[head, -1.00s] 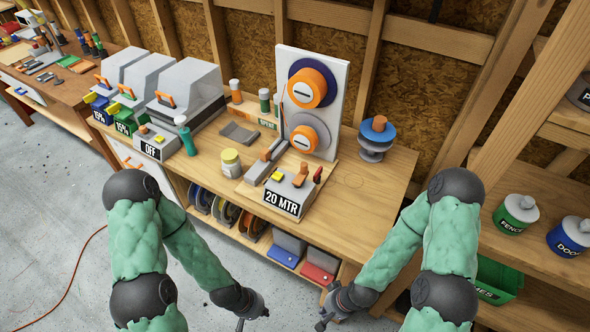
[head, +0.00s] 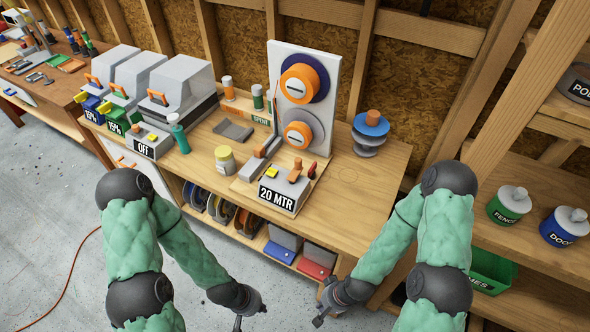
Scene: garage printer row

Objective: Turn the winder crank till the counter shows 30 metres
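The winder stands on the bench: a white upright board (head: 330,85) carries an orange spool on a dark blue disc (head: 303,80) above and an orange hub on a grey disc (head: 299,134) below. In front of it a grey counter box (head: 285,184) reads 20 MTR and has a yellow button, an orange knob and a small red-tipped lever on top. I cannot tell which part is the crank. My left gripper (head: 240,322) and my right gripper (head: 319,318) hang low in front of the bench, apart from it. Both look empty; their finger gaps are too small to judge.
A blue-and-grey spool with an orange top (head: 370,128) stands right of the board. A yellow jar (head: 225,160) and a teal bottle (head: 178,133) stand left. A box reading OFF (head: 152,143) is further left. Shelves with labelled cans (head: 509,205) stand right. The bench's right end (head: 370,185) is clear.

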